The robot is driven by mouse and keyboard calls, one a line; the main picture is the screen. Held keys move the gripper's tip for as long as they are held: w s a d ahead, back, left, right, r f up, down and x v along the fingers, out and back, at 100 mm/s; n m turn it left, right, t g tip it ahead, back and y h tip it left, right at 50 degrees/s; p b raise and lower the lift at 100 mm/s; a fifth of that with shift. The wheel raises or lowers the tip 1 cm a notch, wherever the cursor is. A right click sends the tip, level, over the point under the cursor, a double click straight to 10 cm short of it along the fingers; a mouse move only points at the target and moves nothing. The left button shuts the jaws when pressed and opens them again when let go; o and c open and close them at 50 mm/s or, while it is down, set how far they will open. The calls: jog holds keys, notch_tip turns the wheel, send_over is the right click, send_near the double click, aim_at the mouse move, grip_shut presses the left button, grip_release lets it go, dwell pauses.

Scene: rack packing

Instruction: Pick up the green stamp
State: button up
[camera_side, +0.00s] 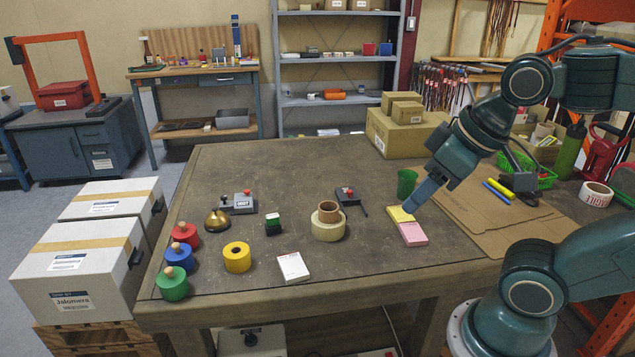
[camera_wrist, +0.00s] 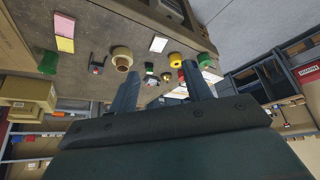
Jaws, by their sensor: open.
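A round green stamp (camera_side: 172,284) with a wooden knob stands at the near left corner of the table, in front of a blue one (camera_side: 179,256) and a red one (camera_side: 185,235). It appears at the upper right in the wrist view (camera_wrist: 204,61). A small dark block with a green band (camera_side: 273,225) stands nearer the middle. My gripper (camera_side: 411,206) is far to the right of the green stamp, overlapping the yellow pad in the side view. In the wrist view its two fingers (camera_wrist: 161,74) are apart with nothing held between them.
A yellow tape roll (camera_side: 237,257), white pad (camera_side: 293,267), stacked tape rolls (camera_side: 328,224) and brass bell (camera_side: 217,220) stand between. Yellow and pink pads (camera_side: 412,234) and a green cup (camera_side: 407,183) are by my gripper.

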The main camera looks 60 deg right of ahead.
jog(key=w+r+m, duration=0.4)
jog(key=w+m, duration=0.2)
jog(key=w, duration=0.6)
jog(key=m+g+y, duration=0.3)
jog(key=m+y, duration=0.1)
jog(key=m, duration=1.5)
send_over(273, 215)
jog(key=s+d, duration=0.2)
jog(key=d, duration=0.2)
notch_tip(273, 215, down, 24)
jog(key=shift+s+a+r, duration=0.1)
jog(key=shift+a+r, duration=0.05)
jog(key=shift+x, duration=4.3)
jog(key=shift+x, duration=2.6)
